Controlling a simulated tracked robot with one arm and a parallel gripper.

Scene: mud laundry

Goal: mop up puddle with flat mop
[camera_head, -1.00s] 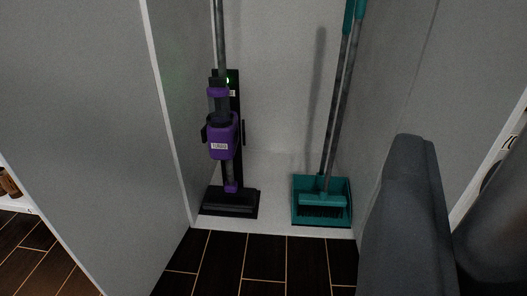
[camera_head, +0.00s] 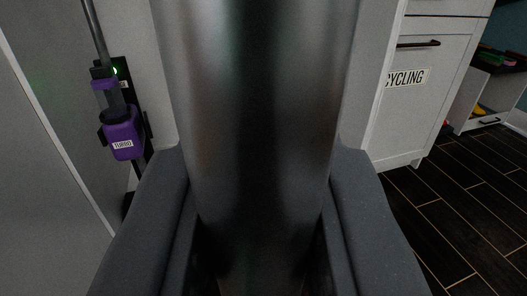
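I see no puddle and no flat mop in this view. A broad metal cylinder fills the middle of the view between two dark grey padded shapes; these look like parts of my own body. They hide much of the scene behind them. I cannot make out any gripper fingers.
A purple and black stick vacuum (camera_head: 123,133) stands upright at the left, its lower end hidden. A pale cabinet (camera_head: 400,112) labelled "CYCLING" is at the right. Beyond it is a white unit (camera_head: 478,107) with coloured items. Dark tiled floor (camera_head: 455,205) at the lower right looks clear.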

